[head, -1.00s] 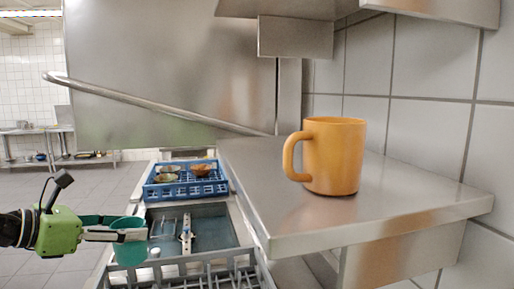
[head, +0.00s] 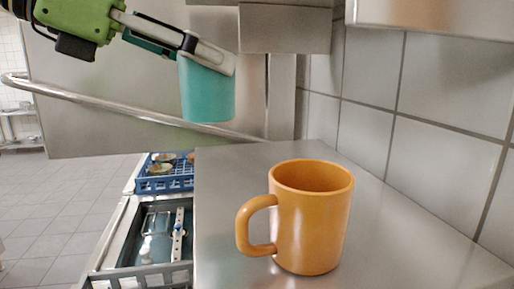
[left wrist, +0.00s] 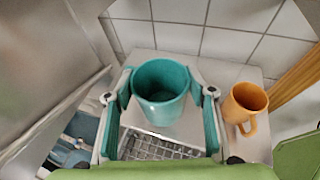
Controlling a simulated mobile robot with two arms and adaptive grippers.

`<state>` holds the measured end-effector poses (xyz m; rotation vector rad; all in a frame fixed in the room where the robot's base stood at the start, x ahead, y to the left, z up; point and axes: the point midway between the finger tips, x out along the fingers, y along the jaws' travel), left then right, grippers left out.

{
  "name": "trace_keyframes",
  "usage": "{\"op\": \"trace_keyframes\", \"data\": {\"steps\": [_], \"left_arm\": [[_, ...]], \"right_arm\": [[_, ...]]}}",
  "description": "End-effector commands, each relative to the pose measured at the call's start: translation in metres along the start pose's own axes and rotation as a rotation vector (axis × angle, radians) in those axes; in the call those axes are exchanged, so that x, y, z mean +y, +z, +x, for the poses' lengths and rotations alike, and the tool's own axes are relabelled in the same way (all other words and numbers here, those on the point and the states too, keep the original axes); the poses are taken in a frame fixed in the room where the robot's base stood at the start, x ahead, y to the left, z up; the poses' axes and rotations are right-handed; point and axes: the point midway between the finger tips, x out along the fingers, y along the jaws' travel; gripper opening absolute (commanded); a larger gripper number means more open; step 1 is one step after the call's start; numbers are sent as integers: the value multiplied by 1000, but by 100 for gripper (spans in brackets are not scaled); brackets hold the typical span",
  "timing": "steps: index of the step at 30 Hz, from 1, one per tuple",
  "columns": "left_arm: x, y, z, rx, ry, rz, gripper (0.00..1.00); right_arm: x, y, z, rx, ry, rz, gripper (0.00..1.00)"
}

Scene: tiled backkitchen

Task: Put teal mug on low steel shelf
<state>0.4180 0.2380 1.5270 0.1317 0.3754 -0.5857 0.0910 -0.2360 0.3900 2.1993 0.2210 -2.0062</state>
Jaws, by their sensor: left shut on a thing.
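The teal mug (head: 207,97) is held up in the air by my left gripper (head: 207,55), which is shut on it near its rim. In the left wrist view the teal mug (left wrist: 160,95) sits between the two fingers, its open top showing. The low steel shelf (head: 228,205) runs along the tiled wall on the right. In the head view the mug appears above the shelf's far left end, apart from it. My right gripper is not in view.
An orange mug (head: 312,222) stands upright on the near part of the shelf; the shelf behind it is bare. A blue rack (head: 165,182) with bowls and a sink basin (head: 150,235) lie to the left. A steel rail (head: 110,105) crosses behind the teal mug.

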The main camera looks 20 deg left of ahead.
Motion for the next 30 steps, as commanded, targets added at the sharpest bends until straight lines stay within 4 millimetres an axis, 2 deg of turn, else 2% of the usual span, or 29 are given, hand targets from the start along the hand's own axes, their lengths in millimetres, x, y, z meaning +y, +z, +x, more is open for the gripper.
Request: {"op": "trace_keyframes", "data": {"steps": [1,4,7,9,11,21,24,30], "left_arm": [[-11,10,-4,-3,-11,6,23],[-28,19,-9,-3,-29,13,23],[-37,24,-11,-5,-38,15,23],[-35,24,-8,-3,-42,14,23],[-29,23,-2,-2,-43,13,23],[37,5,56,-2,-45,11,23],[49,-11,72,-3,-44,13,23],[64,-28,90,-6,-42,16,23]], "right_arm": [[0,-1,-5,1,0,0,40],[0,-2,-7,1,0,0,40],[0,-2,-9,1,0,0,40],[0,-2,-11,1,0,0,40],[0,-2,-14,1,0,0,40],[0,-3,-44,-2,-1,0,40],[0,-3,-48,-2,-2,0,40],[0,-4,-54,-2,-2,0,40]]}}
